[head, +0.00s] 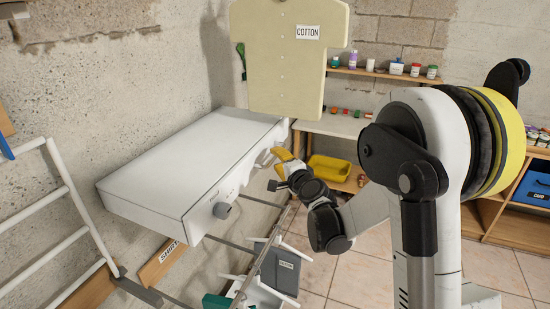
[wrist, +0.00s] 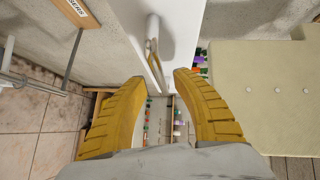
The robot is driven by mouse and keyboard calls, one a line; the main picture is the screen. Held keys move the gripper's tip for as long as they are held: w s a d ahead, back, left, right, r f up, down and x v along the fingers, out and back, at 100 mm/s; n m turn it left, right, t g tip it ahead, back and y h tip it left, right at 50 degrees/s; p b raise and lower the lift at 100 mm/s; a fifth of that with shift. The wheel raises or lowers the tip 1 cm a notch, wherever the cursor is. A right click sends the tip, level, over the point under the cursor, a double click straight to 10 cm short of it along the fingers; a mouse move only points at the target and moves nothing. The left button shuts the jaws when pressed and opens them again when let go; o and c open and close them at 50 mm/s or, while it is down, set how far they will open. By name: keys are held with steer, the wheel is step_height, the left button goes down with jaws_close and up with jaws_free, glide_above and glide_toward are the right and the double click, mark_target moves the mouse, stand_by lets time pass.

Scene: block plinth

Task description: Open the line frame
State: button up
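I cannot tell for sure which part is the line frame. My gripper (head: 279,164), with yellow fingers, is beside the box's right end. In the wrist view its fingertips (wrist: 160,77) are apart, with the handle's end appearing between them. No contact is visible, and the depth gap is unclear.
A white railed rack (head: 60,243) stands at the left. A cream garment-shaped board labelled COTTON (head: 290,70) hangs behind the box. A yellow tray (head: 329,168) and small bottles on a shelf (head: 390,74) are beyond my gripper. Thin grey bars and a dark grey item (head: 277,268) lie below the box.

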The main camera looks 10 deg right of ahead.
steer(key=shift+w+a+f, duration=0.15)
steer(key=shift+w, duration=1.1)
jaws_close()
steer(key=s+d+b, duration=0.1)
steer(key=s+d, duration=0.7)
steer(key=d, duration=0.2)
steer(key=s+d+b, duration=0.2)
steer(key=s+d, duration=0.5)
steer(key=d, duration=0.4)
steer(key=shift+s+d, duration=0.25)
steer(key=shift+s, duration=0.1)
